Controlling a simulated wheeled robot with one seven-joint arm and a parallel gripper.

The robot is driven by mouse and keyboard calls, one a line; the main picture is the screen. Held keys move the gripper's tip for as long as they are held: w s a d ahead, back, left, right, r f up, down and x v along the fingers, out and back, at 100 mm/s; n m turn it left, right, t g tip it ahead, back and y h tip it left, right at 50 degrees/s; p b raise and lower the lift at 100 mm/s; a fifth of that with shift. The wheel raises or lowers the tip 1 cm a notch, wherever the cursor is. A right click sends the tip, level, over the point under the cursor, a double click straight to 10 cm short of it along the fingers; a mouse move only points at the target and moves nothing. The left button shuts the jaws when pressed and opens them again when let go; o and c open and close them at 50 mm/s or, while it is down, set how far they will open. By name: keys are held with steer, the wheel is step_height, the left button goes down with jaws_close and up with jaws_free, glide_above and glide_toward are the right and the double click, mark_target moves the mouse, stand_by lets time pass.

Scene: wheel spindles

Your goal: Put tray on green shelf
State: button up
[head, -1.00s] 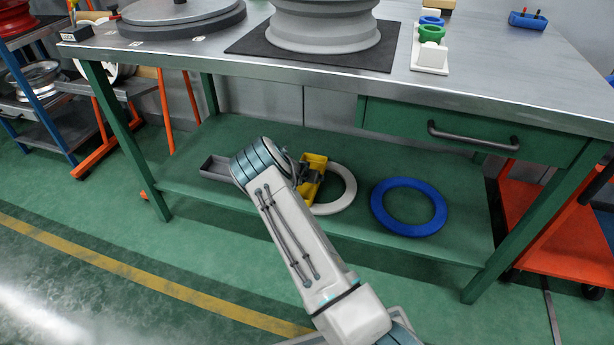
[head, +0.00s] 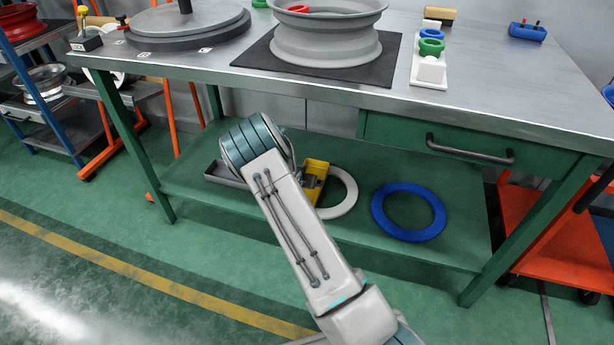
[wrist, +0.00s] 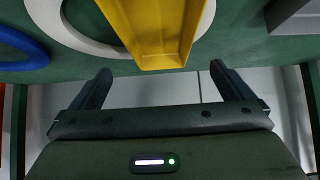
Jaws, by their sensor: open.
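A yellow tray (head: 316,172) is at the green shelf (head: 262,206) under the workbench, overlapping a white ring (head: 345,201). In the wrist view the yellow tray (wrist: 153,30) reaches down from the top edge, its near end between the lines of my fingertips. My gripper (wrist: 160,70) is open, with nothing between its fingers, and the tray is just beyond the tips. In the head view my arm hides most of the gripper and part of the tray. I cannot tell whether the tray lies flat or rests tilted on the ring.
A grey tray (head: 222,175) lies to the left on the shelf and a blue ring (head: 436,217) to the right. The bench top (head: 480,108) and its drawer (head: 400,134) overhang the shelf. Table legs (head: 497,262) stand at the sides. An orange cart (head: 560,238) is at right.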

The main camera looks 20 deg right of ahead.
steer(key=s+a+r+n+g+y, duration=0.2)
steer(key=s+a+r+y, duration=0.15)
steer(key=s+r, duration=0.65)
steer(key=s+a+r+n+g+y, duration=0.1)
steer(key=s+a+r+y, duration=0.3)
steer(key=s+r, duration=0.6)
steer(key=s+r+n+g+h, duration=0.1)
steer(key=s+r, duration=0.4)
steer(key=s, duration=0.6)
steer(key=s+r+n+g+h, duration=0.1)
steer(key=s+r, duration=0.4)
steer(key=s, duration=0.5)
steer(key=shift+s+d+n+g, duration=0.15)
steer(key=shift+s+n+g, duration=0.35)
steer(key=shift+n, duration=0.5)
steer(key=shift+w+h+p, duration=0.15)
steer(key=shift+h+p, duration=0.1)
steer(key=shift+p, duration=0.05)
